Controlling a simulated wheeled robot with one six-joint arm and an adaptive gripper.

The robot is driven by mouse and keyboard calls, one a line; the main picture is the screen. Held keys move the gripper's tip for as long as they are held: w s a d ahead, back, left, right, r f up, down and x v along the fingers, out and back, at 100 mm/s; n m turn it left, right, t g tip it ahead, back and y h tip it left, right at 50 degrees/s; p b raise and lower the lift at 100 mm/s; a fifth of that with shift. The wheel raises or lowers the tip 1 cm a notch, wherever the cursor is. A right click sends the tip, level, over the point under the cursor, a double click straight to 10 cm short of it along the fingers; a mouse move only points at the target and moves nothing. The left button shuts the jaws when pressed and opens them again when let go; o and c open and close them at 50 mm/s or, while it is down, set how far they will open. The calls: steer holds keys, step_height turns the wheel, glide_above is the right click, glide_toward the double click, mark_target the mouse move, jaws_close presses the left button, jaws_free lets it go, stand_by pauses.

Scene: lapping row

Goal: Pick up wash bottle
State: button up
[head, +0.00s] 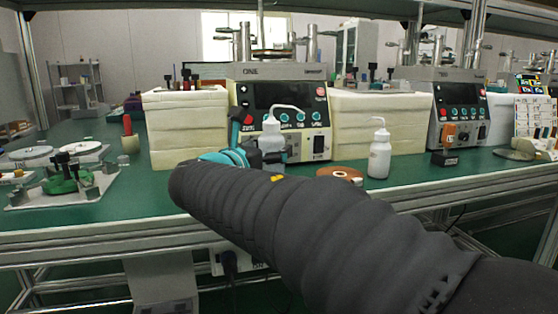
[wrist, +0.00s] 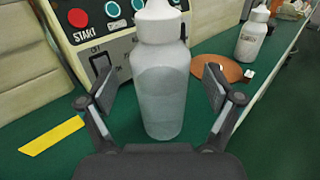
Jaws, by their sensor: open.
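A white wash bottle (wrist: 162,85) stands upright on the green bench top in the wrist view, between the open fingers of my gripper (wrist: 162,95). Neither finger appears to touch it. In the head view this bottle (head: 272,140) shows its cap and bent spout in front of a lapping machine, its lower part hidden by my gripper (head: 262,154) and arm. A second white wash bottle (head: 379,155) stands upright to the right in the head view; it also shows at the upper right of the wrist view (wrist: 251,36).
The lapping machine (head: 290,100) with buttons stands close behind the near bottle. Cream block stacks (head: 187,128) flank it. A brown disc (head: 338,174) lies between the bottles. A yellow strip (wrist: 52,136) lies on the bench at left. A green fixture (head: 66,178) stands at far left.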

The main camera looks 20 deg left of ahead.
steer(key=shift+w+d, duration=0.25)
steer(key=shift+w, duration=0.75)
steer(key=c, duration=1.4)
steer(key=shift+c, duration=0.5)
steer(key=shift+r, duration=0.15)
